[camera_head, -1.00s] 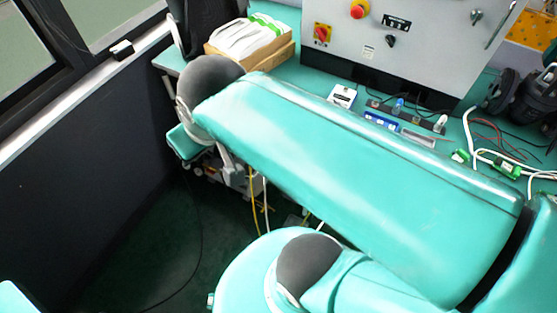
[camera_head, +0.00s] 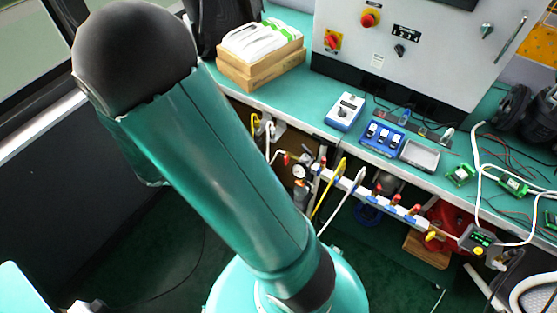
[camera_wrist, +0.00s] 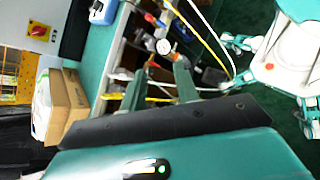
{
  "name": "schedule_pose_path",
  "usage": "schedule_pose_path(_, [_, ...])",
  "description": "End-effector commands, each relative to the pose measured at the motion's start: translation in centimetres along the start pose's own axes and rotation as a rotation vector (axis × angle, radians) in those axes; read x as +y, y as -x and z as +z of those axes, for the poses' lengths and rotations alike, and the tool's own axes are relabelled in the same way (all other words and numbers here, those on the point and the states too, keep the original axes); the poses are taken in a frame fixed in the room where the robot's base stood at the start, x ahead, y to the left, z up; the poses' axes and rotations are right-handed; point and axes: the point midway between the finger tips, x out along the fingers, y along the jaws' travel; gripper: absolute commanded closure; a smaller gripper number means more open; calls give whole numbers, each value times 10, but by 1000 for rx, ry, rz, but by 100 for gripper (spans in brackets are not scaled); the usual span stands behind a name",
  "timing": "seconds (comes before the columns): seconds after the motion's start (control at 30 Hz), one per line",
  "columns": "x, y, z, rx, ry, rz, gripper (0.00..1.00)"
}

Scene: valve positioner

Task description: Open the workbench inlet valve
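Below the bench in the head view runs a pipe manifold (camera_head: 345,183) with several red-handled valves (camera_head: 377,188) along it. At its left end are a round pressure gauge (camera_head: 299,171) and a red handle (camera_head: 286,158). I cannot tell for sure which handle is the inlet valve. In the wrist view the gauge (camera_wrist: 163,46) and a red handle (camera_wrist: 150,18) show beyond my gripper (camera_wrist: 161,70). Its two fingers are apart with nothing seen held between them, and it points towards the manifold without clear contact. My gripper is hidden in the head view.
The teal bench (camera_head: 290,103) carries a grey control panel (camera_head: 430,45), a cardboard box (camera_head: 262,65), a blue-and-white box (camera_head: 345,110) and green circuit boards (camera_head: 461,174). Yellow and white hoses (camera_head: 330,190) hang near the manifold. A dark wall stands at left.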

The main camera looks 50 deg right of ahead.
Motion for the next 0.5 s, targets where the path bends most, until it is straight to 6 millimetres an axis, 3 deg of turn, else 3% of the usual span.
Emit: schedule_pose_path(0.5, [-30, -111, -81, -332, 485, 483, 69])
